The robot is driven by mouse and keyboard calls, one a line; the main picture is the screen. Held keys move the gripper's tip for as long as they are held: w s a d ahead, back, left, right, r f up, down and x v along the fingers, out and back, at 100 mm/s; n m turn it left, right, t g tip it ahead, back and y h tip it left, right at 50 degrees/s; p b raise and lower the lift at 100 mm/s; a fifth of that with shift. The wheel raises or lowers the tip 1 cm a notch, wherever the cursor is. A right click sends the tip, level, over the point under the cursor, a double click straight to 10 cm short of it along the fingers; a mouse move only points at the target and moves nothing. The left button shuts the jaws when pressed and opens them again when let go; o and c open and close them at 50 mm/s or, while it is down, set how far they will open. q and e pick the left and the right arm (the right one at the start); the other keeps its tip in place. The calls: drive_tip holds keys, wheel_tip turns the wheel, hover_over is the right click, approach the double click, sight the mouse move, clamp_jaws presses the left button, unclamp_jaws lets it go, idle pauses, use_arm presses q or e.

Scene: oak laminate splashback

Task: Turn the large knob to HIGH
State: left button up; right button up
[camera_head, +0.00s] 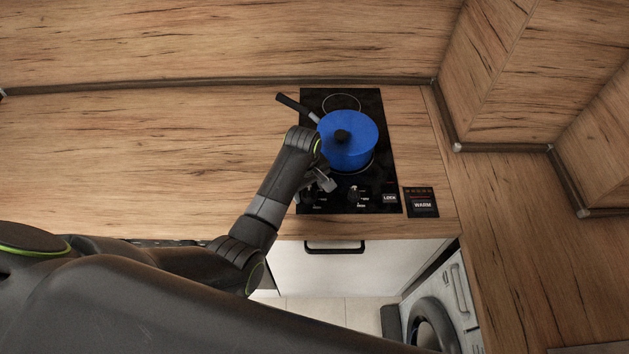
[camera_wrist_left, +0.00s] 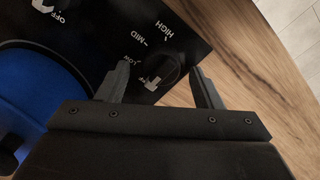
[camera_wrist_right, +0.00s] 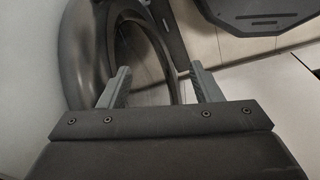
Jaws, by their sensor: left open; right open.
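A dark round knob (camera_wrist_left: 160,70) with LOW, MID and HIGH printed around it lies between the fingertips of my open left gripper (camera_wrist_left: 163,78) in the left wrist view. I see no clear gap or contact, and its pointer setting is hard to read. A second knob (camera_wrist_left: 58,5) with an OFF mark is cut off at the top left. In the head view my left gripper (camera_head: 325,184) is over the front left of the black cooktop (camera_head: 393,186); another knob (camera_head: 354,194) shows to its right. My right gripper (camera_wrist_right: 161,88) is open and empty.
A blue lidded pot (camera_head: 349,143) stands on the cooktop just behind my left gripper, its handle pointing back left. A WARM panel (camera_head: 422,203) is at the right. The right wrist view shows a round machine door (camera_wrist_right: 90,50). The wooden counter at left is clear.

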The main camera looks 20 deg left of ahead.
use_arm(q)
drive_tip(key=shift+f, duration=0.45)
drive_tip(key=shift+s+r, duration=0.1)
drive_tip(key=c, duration=1)
drive_tip(key=shift+o, duration=0.2)
use_arm(e)
drive_tip(key=shift+s+d, duration=0.3)
drive_tip(key=shift+s, duration=0.4)
